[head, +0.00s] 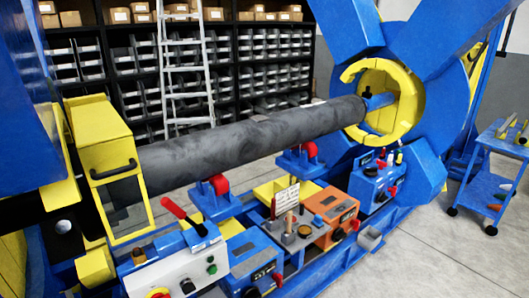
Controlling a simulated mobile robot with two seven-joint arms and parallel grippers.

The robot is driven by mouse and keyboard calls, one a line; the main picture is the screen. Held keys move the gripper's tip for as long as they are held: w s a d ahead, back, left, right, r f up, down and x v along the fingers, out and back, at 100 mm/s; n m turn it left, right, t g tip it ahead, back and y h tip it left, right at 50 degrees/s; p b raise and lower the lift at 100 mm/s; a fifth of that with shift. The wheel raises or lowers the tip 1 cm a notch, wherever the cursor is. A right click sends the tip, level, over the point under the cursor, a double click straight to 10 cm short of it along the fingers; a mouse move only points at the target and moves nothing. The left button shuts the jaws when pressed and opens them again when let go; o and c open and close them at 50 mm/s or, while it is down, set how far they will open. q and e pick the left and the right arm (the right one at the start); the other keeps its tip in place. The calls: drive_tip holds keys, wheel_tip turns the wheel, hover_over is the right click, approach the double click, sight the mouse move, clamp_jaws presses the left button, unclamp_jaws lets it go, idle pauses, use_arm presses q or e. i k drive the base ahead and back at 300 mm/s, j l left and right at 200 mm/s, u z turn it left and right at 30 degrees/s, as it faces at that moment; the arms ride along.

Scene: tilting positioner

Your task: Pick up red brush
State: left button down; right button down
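I cannot make out for certain which thing is the red brush. A long red handle (173,207) slopes up to the left from the blue unit at the front, but it could be a lever. A small upright red piece (273,208) stands beside the tool holder (297,238), where several small handles stick up near a white label card (287,198). No bristles can be told at this size. Neither of my grippers shows in the head view.
A long dark cylinder (250,140) spans the blue and yellow positioner above red rollers. A white control box (180,272), an orange box (328,215) and a blue box (374,186) line the front. A blue trolley (487,178) stands right. Floor at front right is clear.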

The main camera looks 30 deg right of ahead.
sight(273, 217)
drive_tip(key=i+l+u, duration=0.1)
drive_tip(key=l, duration=0.3)
drive_tip(key=i+l+u, duration=0.1)
drive_tip(key=l, duration=0.3)
drive_tip(key=i+l+u, duration=0.15)
drive_tip(key=l, duration=0.25)
drive_tip(key=i+l+u, duration=0.1)
drive_tip(key=l, duration=0.35)
drive_tip(key=i, duration=0.1)
